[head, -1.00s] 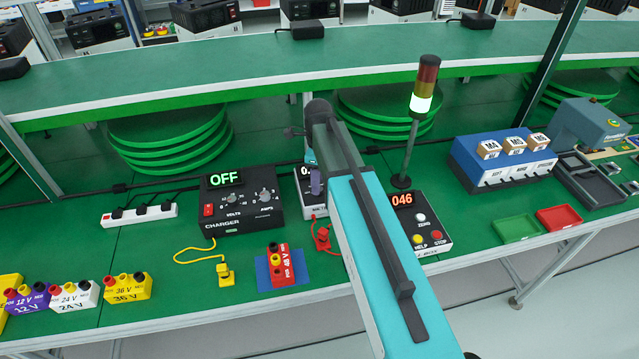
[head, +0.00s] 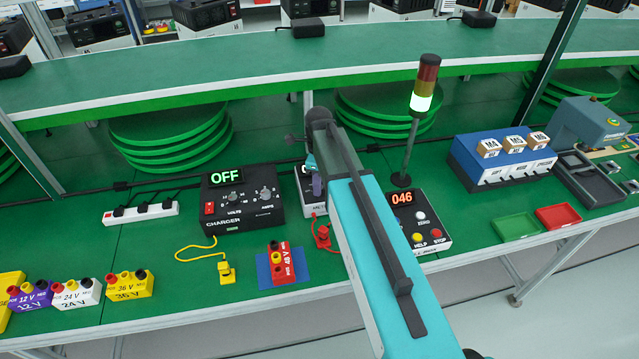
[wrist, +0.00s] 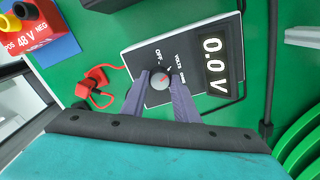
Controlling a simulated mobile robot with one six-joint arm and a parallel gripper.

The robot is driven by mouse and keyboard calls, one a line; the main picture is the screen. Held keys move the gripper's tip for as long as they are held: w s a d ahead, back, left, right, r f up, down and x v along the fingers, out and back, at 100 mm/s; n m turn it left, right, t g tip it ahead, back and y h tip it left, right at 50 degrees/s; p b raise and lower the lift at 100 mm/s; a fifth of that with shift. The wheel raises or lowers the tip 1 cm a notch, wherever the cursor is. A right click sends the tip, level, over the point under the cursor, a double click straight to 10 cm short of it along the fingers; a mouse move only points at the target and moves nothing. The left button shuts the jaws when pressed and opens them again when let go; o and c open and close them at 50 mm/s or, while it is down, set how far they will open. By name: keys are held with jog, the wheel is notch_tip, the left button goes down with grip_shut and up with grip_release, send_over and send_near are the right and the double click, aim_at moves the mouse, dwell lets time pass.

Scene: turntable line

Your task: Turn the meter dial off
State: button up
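The dial's exact pointer direction is hard to read. In the head view the meter (head: 306,184) is mostly hidden behind my arm, with my gripper (head: 317,186) in front of it.
The charger (head: 240,203), reading OFF, stands left of the meter. A red plug (head: 322,238) and a red 48 V block (head: 281,264) lie in front. A box reading 046 (head: 418,222) and a signal tower (head: 417,115) stand to the right.

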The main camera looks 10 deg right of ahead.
jog(key=shift+n, duration=0.3)
jog(key=n+b, duration=0.1)
jog(key=n, duration=0.3)
jog(key=n+b, duration=0.1)
jog(key=n, duration=0.4)
dwell(0.5)
jog(key=shift+n, duration=0.3)
jog(key=o, duration=1.1)
jog(key=shift+c, duration=0.2)
jog(key=shift+r, duration=0.15)
notch_tip(320, 180, up, 14)
jog(key=b, duration=0.3)
jog(key=shift+f, duration=0.2)
